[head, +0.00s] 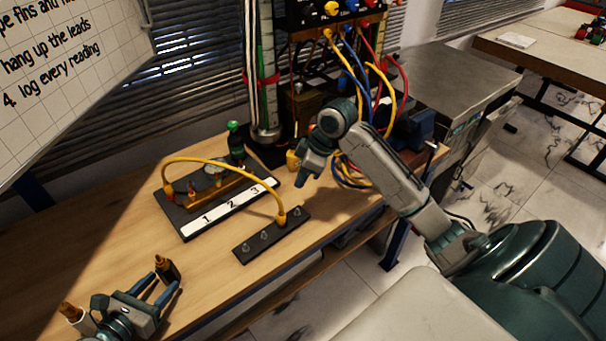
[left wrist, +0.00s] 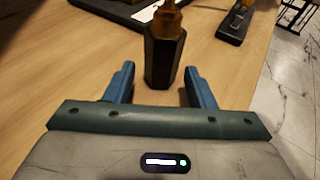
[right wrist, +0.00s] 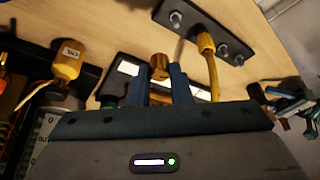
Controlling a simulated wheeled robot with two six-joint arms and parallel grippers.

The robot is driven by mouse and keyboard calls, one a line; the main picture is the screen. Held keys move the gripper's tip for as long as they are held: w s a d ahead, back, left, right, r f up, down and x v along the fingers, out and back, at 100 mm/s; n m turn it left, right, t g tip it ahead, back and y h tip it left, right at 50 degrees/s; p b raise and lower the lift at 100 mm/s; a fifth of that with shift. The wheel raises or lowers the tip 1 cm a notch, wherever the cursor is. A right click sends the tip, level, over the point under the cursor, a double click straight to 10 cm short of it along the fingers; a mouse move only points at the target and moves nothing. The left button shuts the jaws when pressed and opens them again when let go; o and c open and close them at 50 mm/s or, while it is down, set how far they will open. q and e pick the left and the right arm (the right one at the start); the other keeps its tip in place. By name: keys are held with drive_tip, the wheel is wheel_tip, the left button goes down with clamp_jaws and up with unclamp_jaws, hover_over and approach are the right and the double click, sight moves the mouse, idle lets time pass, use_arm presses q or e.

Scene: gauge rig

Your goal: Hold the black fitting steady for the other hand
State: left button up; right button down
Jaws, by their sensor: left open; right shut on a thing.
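The black fitting (head: 167,270) stands upright on the bench; it has a hexagonal black body and a brass top. In the left wrist view the fitting (left wrist: 163,58) is between the fingertips of my left gripper (head: 164,281), with a gap visible on both sides. The left gripper is open. My right gripper (head: 304,181) is above the bench, beyond the black strip. In the right wrist view it is shut on a small brass cylindrical piece (right wrist: 160,66). The fingers hide part of that piece.
A black base (head: 181,228) with a 1-2-3 label and brass block stands mid-bench. A yellow lead (head: 226,163) arches from it to a studded black strip (head: 252,249). An orange-topped piece (head: 68,311) is left of my left gripper. Coloured leads (head: 402,90) hang behind.

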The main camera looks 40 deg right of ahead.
use_arm(q)
drive_tip(key=shift+w+d+r, duration=0.1)
drive_tip(key=shift+w+d, duration=0.25)
drive_tip(key=shift+d, duration=0.15)
use_arm(e)
drive_tip(key=shift+r, duration=0.55)
use_arm(q)
drive_tip(key=shift+w+d+f+p, duration=0.2)
drive_tip(key=shift+w+d+p, duration=0.1)
drive_tip(key=shift+d, duration=0.3)
use_arm(e)
drive_tip(key=shift+s+r, duration=0.25)
drive_tip(key=shift+r, duration=0.05)
use_arm(q)
drive_tip(key=shift+w+d+f, duration=0.1)
drive_tip(key=shift+w+f, duration=0.05)
drive_tip(key=shift+f, duration=0.05)
use_arm(e)
drive_tip(key=shift+w+f, duration=0.1)
drive_tip(key=shift+w, duration=0.05)
use_arm(q)
drive_tip(key=c, duration=1)
drive_tip(key=shift+o, duration=0.2)
drive_tip(key=o, duration=1.2)
